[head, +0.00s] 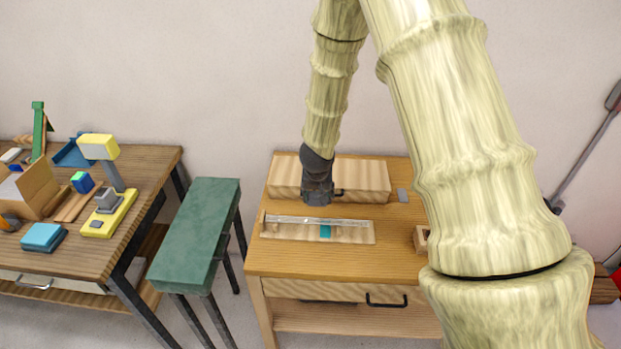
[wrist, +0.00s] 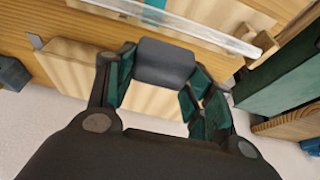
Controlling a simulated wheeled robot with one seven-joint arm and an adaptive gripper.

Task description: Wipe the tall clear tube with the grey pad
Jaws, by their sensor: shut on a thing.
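The tall clear tube (head: 315,221) lies on its side along a pale wooden board (head: 350,236) on the workbench. In the wrist view the tube (wrist: 195,24) crosses the top of the picture, apart from my gripper. My gripper (head: 317,198) is behind the tube in the head view, near the front of a wooden box. In the wrist view its fingers are closed on a dark grey block, which looks like the grey pad (wrist: 166,62). The pad shows between the fingers and does not touch the tube in that view. My gripper hides it in the head view.
A teal block (head: 325,232) is at the board by the tube. The wooden box (head: 360,180) stands behind my gripper. A small grey plate (head: 402,195) lies to its right. A green bench (head: 197,235) and a cluttered table (head: 130,240) are at the left.

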